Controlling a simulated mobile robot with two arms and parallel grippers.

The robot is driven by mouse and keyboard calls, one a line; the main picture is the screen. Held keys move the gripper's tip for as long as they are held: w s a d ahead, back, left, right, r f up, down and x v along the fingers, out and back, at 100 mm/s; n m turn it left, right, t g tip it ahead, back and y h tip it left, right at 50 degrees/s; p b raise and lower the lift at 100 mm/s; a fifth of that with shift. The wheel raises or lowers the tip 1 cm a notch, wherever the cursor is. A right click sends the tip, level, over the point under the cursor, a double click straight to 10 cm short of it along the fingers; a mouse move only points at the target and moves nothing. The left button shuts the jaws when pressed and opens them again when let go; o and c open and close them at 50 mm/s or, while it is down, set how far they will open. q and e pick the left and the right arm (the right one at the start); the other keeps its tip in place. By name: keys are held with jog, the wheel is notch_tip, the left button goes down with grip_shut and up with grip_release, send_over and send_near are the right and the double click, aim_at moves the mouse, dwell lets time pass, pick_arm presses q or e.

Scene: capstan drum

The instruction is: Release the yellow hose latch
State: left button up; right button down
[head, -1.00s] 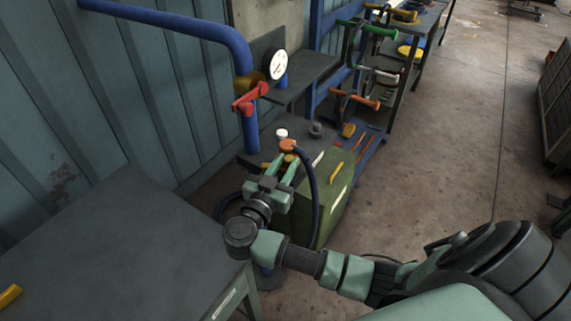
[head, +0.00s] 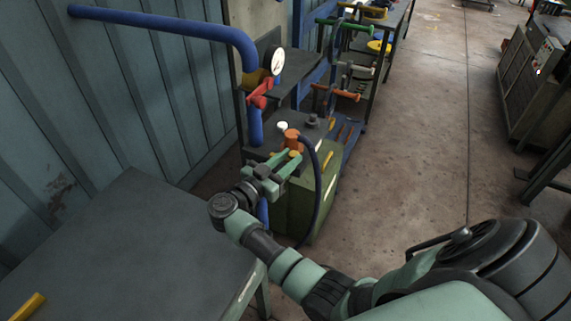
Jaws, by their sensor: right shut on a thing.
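The orange hose coupling (head: 291,137) stands on top of the green box-shaped unit (head: 318,195), and a dark hose (head: 320,185) arcs from it down the unit's front. A small yellow piece, which looks like the hose latch (head: 295,153), shows just below the coupling. My left gripper is not in view.
A grey table (head: 120,240) fills the lower left, close beside my right wrist. A blue pipe (head: 170,25) with a red valve handle (head: 259,95) and a round gauge (head: 277,62) stands behind. A shelf rack (head: 375,50) stands farther back. The floor at right is open.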

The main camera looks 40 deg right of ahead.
jog(key=shift+w+a+m+g+h+b, duration=0.15)
jog(key=shift+m+g+h+b, duration=0.15)
jog(key=shift+m+g+b, duration=0.65)
jog(key=shift+g, duration=0.45)
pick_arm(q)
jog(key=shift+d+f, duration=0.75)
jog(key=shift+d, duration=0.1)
pick_arm(e)
jog(key=c, duration=1.2)
grip_release()
jog(key=shift+a, duration=0.1)
pick_arm(q)
jog(key=shift+p, duration=0.3)
pick_arm(e)
jog(key=shift+o, duration=0.2)
